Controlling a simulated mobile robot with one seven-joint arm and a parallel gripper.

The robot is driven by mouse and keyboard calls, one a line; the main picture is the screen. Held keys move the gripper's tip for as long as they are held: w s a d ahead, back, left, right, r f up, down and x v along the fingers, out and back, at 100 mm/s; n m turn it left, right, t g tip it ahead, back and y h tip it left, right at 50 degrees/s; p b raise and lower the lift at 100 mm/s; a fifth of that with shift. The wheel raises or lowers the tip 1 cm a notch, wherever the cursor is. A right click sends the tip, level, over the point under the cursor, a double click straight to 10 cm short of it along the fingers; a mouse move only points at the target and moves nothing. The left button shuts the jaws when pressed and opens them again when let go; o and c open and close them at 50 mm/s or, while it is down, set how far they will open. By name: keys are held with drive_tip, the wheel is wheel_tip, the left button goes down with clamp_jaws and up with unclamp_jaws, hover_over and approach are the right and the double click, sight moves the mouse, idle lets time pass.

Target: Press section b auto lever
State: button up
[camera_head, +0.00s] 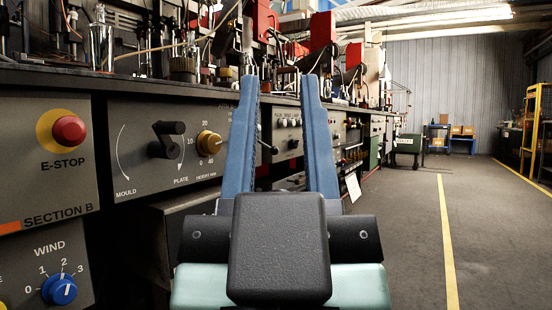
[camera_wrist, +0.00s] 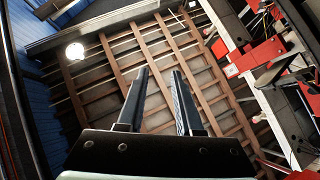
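My gripper (camera_head: 279,80) points forward in the head view, with its two blue fingers apart and nothing between them. In the wrist view the gripper (camera_wrist: 160,73) points up toward the roof beams, also open and empty. The SECTION B panel (camera_head: 84,195) is at the left, left of the fingers and apart from them. No lever marked auto can be made out. A black lever (camera_head: 166,140) sits on the neighbouring panel between the words MOULD and PLATE. My gripper hides part of the bench front beyond.
A red E-STOP button (camera_head: 69,130) and a blue WIND knob (camera_head: 60,289) are on the left panels. A yellow height knob (camera_head: 209,143) sits right of the black lever. Machines with red parts (camera_head: 322,30) stand on the bench. The floor (camera_head: 400,230) at right is clear.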

wheel_tip(320, 180, up, 4)
drive_tip(key=p, duration=0.3)
drive_tip(key=c, duration=0.5)
wheel_tip(320, 180, up, 28)
drive_tip(key=p, duration=2.8)
clamp_jaws()
drive_tip(key=shift+f, duration=0.15)
